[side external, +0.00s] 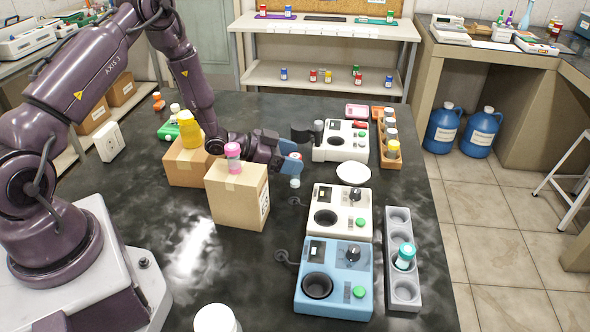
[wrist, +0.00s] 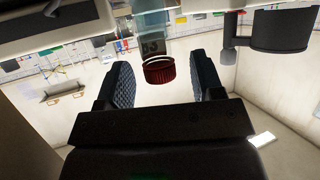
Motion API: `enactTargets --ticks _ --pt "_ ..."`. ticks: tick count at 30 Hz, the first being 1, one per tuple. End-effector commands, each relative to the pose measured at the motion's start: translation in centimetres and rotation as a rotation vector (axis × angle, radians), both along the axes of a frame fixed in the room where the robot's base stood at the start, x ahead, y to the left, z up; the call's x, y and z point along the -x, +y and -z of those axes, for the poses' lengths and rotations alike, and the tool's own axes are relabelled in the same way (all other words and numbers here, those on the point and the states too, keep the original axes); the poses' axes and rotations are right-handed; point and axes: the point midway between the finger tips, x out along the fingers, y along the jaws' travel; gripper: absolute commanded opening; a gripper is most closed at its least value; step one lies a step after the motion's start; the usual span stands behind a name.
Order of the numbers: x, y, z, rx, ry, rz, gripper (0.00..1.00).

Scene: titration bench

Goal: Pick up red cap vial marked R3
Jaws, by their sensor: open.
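A vial with a dark red, ribbed cap (wrist: 160,72) and a clear body marked with what looks like R3 shows in the wrist view. The cap lies between the two dark finger pads of my gripper (wrist: 159,82), with a gap on each side. In the side view my gripper (side external: 290,163) is low over the dark bench, right of the cardboard boxes. Part of a small vial (side external: 295,183) shows just below the fingers; its cap is mostly hidden there. My gripper is open.
A cardboard box with a pink-capped jar (side external: 233,151) stands close left of my gripper. A white dish (side external: 353,173), a white instrument (side external: 340,210) and a blue instrument (side external: 334,277) stand to the right. A grey rack (side external: 400,250) and an orange rack (side external: 390,161) line the right edge.

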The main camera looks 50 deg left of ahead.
Motion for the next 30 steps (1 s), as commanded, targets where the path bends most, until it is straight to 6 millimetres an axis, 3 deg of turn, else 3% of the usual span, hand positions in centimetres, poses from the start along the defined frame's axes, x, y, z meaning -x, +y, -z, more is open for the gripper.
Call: enactTargets --ticks 4,13,20,30 --pt "-2.0 -1.0 0.5 0.000 -0.005 0.003 0.61" --pt "-2.4 -1.2 0.7 0.000 -0.003 0.002 0.61" --pt "-2.4 -1.1 0.7 0.000 -0.003 0.002 0.10" --pt "-2.4 -1.1 0.5 0.000 -0.005 0.002 0.08"
